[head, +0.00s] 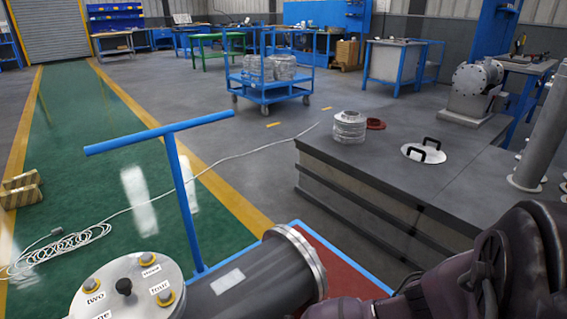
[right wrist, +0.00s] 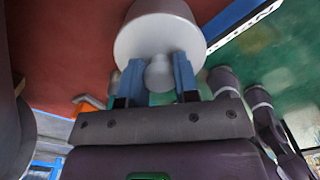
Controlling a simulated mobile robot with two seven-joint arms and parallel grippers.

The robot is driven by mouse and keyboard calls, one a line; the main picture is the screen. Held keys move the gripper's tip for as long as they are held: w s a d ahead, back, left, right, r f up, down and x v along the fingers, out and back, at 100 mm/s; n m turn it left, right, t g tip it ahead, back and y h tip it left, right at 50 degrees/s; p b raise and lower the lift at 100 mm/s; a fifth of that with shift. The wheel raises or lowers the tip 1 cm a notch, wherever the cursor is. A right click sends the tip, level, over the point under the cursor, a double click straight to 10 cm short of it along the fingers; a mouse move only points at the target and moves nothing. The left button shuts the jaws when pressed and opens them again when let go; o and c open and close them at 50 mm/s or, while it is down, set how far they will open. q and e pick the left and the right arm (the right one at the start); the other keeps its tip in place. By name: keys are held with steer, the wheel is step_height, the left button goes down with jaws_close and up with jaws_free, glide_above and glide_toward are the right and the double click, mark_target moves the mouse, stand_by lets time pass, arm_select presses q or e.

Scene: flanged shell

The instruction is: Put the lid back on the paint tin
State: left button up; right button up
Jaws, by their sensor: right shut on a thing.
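In the right wrist view my right gripper (right wrist: 158,78) is shut on the small round knob of a pale grey round piece (right wrist: 158,30). The knob sits between the two blue fingers. I cannot tell for sure that this piece is the paint tin's lid. No thing that I can clearly name as the paint tin shows in either view. In the head view my right arm comes in at the bottom right, and its gripper is hidden. My left gripper is not in view.
A grey bench (head: 385,185) at right bears a silver ringed part (head: 349,127), a red ring (head: 375,124) and a two-handled disc (head: 423,153).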

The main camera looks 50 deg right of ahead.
stand_by(0.3)
steer(key=o, duration=1.5)
steer(key=shift+c, duration=0.2)
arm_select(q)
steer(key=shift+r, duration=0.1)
arm_select(e)
steer(key=shift+r, duration=0.15)
steer(key=shift+w+r+p, duration=0.15)
steer(key=shift+r+p, duration=0.3)
steer(key=shift+r, duration=0.15)
steer(key=shift+r+p, duration=1.8)
steer(key=shift+r, duration=1.05)
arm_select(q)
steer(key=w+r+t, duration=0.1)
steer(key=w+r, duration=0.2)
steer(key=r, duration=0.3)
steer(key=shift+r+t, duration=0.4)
arm_select(e)
steer(key=shift+f, duration=0.1)
steer(key=shift+c, duration=0.5)
jaws_close()
